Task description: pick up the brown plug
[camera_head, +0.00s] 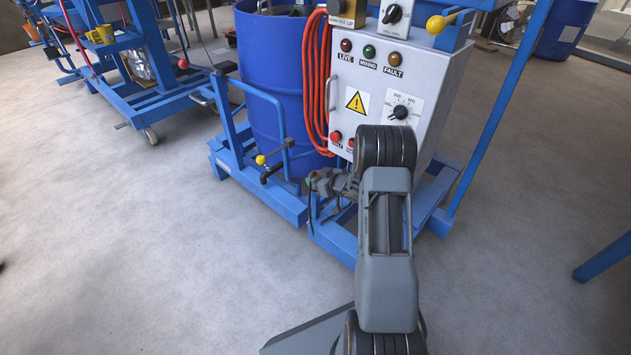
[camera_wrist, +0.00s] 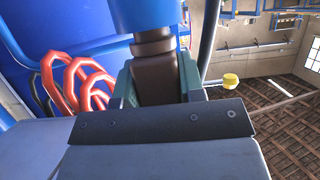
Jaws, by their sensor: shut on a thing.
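The brown plug (camera_wrist: 155,80) is in the middle of the wrist view, a dark brown block with a narrower round neck. Its neck meets the end of a blue part (camera_wrist: 145,14) at the top of that view. My gripper (camera_wrist: 156,84) has one finger on each side of the plug and is shut on it. In the head view my gripper (camera_head: 318,182) is low in front of the blue frame, left of the control box. The plug cannot be made out clearly there.
The grey control box (camera_head: 385,85) stands close beside my arm. Orange hoses (camera_head: 317,85) hang on its left, in front of a blue drum (camera_head: 270,75). A yellow-knobbed lever (camera_head: 261,160) is left of my gripper. Open floor (camera_head: 150,250) lies at the left.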

